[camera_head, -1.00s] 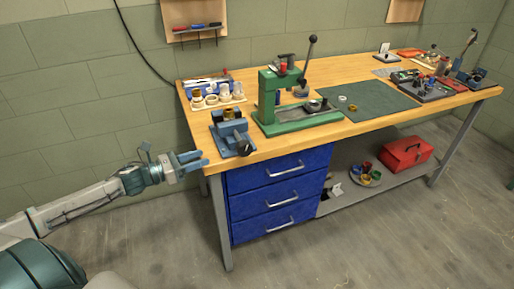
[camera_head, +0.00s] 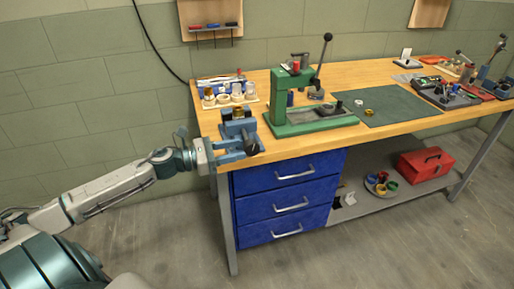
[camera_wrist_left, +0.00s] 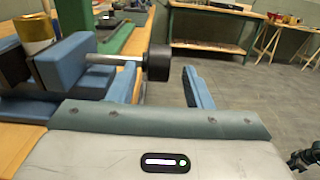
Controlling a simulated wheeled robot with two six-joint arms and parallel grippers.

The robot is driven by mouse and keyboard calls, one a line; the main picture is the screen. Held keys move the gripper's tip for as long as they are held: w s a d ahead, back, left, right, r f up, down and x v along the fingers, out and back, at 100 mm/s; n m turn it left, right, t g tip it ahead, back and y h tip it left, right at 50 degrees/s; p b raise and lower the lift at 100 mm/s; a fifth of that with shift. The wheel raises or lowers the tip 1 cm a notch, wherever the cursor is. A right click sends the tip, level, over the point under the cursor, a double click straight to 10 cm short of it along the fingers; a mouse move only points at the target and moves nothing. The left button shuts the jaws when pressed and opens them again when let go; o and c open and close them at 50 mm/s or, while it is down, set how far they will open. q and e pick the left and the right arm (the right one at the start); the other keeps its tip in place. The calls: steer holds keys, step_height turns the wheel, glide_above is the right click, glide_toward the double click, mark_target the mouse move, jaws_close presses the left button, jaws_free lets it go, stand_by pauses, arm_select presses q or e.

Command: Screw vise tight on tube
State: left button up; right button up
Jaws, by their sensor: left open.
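The blue vise (camera_head: 239,127) stands at the front left corner of the workbench, with a brass-coloured tube (camera_head: 239,114) upright in its jaws. In the left wrist view the tube (camera_wrist_left: 35,32) is at the upper left, and the vise's screw rod ends in a black knob (camera_wrist_left: 157,63). My left gripper (camera_head: 236,152) is open at the bench edge, next to the vise. In the left wrist view its blue fingers (camera_wrist_left: 160,85) are spread, with the knob in line with the gap between them. I cannot tell whether the knob is between the tips. My right gripper is not in view.
A green lever press (camera_head: 305,122) stands right of the vise. A rack of rings and tubes (camera_head: 228,101) is behind it. A dark green mat (camera_head: 392,106) covers the bench middle. Blue drawers (camera_head: 288,200) are below. The floor before the bench is clear.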

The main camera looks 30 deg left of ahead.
mark_target(257, 146)
arm_select(q)
steer(key=p+x, duration=0.1)
steer(key=x, duration=0.4)
steer(key=shift+w+d+r+p, duration=0.1)
steer(key=shift+w+d+p, duration=0.1)
steer(key=shift+w+p, duration=0.15)
steer(key=shift+w+d, duration=0.45)
steer(key=shift+w, duration=0.05)
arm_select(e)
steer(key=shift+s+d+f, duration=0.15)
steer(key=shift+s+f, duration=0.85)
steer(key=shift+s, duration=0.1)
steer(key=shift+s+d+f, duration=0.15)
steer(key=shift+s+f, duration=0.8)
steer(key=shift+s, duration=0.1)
arm_select(q)
steer(key=shift+f, duration=0.25)
steer(key=c, duration=0.8)
